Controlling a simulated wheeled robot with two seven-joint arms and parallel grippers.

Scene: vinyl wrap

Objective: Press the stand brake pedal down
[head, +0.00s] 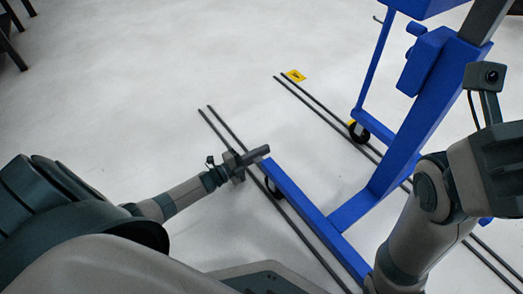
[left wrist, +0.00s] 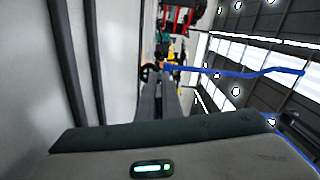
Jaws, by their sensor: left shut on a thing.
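The blue stand (head: 407,135) stands on the right in the head view. Its long low foot (head: 310,212) runs toward the left, with a dark caster (head: 273,188) near its end. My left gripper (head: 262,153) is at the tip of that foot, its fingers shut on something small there. The brake pedal itself cannot be made out, as the gripper covers that spot. In the left wrist view the dark fingers (left wrist: 160,92) reach away from the camera, with a small orange spot (left wrist: 163,66) and a dark part near their tips. My right gripper is outside the picture.
Pairs of dark rails (head: 325,120) run across the pale floor. My right arm is at the right edge. The floor left of the stand is clear.

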